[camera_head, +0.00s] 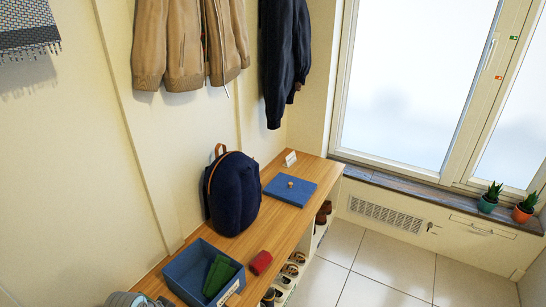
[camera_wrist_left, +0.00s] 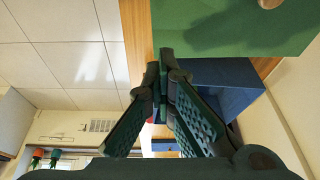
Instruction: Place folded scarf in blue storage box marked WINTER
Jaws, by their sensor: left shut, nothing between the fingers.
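The blue storage box (camera_head: 186,270) stands open on the wooden bench, with a white label (camera_head: 228,292) whose text is too small to read. A folded green cloth (camera_head: 219,274), which looks like the scarf, lies inside it, leaning against the inner wall. The box's blue side (camera_wrist_left: 222,86) also shows in the left wrist view. My left gripper (camera_wrist_left: 164,80) is shut and empty in that view, in front of the blue box and beside a green box with a knob (camera_wrist_left: 225,28). Neither gripper shows in the head view; my right gripper is out of sight.
A red roll (camera_head: 261,262) lies right of the box. Shoes (camera_head: 290,270) fill cubbies below. A grey object (camera_head: 124,299) is at the bottom left.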

